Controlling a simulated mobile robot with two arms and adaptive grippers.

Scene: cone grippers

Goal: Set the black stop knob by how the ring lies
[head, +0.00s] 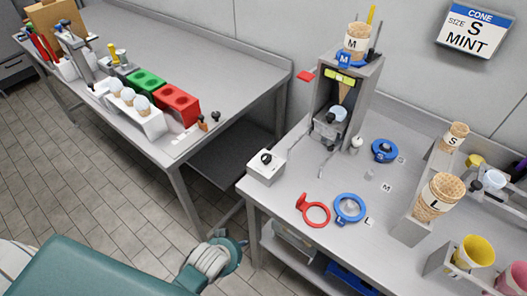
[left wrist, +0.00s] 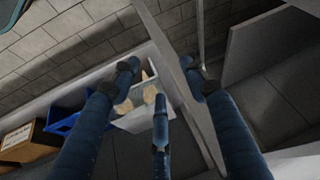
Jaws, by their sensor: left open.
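A black knob (head: 266,157) sits on a white box (head: 265,168) at the left corner of the right-hand counter; its exact setting is too small to read. A red ring (head: 317,214) lies flat on that counter, its tab towards the upper left. A blue ring (head: 349,208) lies right beside it, near a label L. Another blue ring-like piece (head: 384,151) lies farther back. My left gripper (left wrist: 160,80) is open and empty in the left wrist view, its blue fingers spread above a low area, away from the knob and rings. My right gripper is not in view.
A dispenser (head: 345,100) holding a cone labelled M stands at the counter's back. Cones marked S and L stand in a holder (head: 408,231) at right. The wall sign (head: 475,28) reads CONE, SIZE S, MINT. A floor gap separates the left table (head: 195,55).

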